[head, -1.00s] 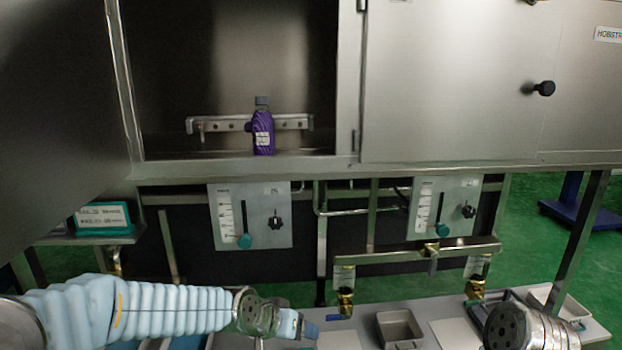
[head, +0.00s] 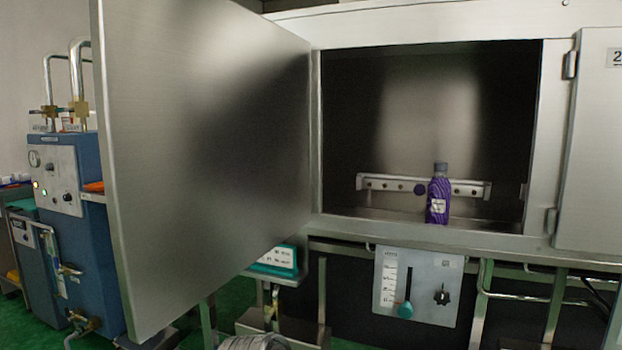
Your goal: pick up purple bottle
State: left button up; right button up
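The purple bottle (head: 438,197) with a grey cap and a pale label stands upright inside the open steel chamber (head: 420,232), near its front edge, in front of a horizontal metal bar. Neither gripper shows in the head view. Only a small part of a ribbed arm cover, mine, shows at the bottom edge, well below the bottle. Nothing touches the bottle.
A large steel door (head: 200,150) stands swung open left of the chamber. A closed door (head: 592,140) is on the right. A control panel (head: 417,285) with a lever and knob sits below. A blue machine (head: 75,220) stands at far left.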

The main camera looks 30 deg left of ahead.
aim_at(439, 188)
jog(key=j+z, duration=0.3)
jog(key=j, duration=1.95)
jog(key=l, duration=1.05)
jog(key=i, duration=0.05)
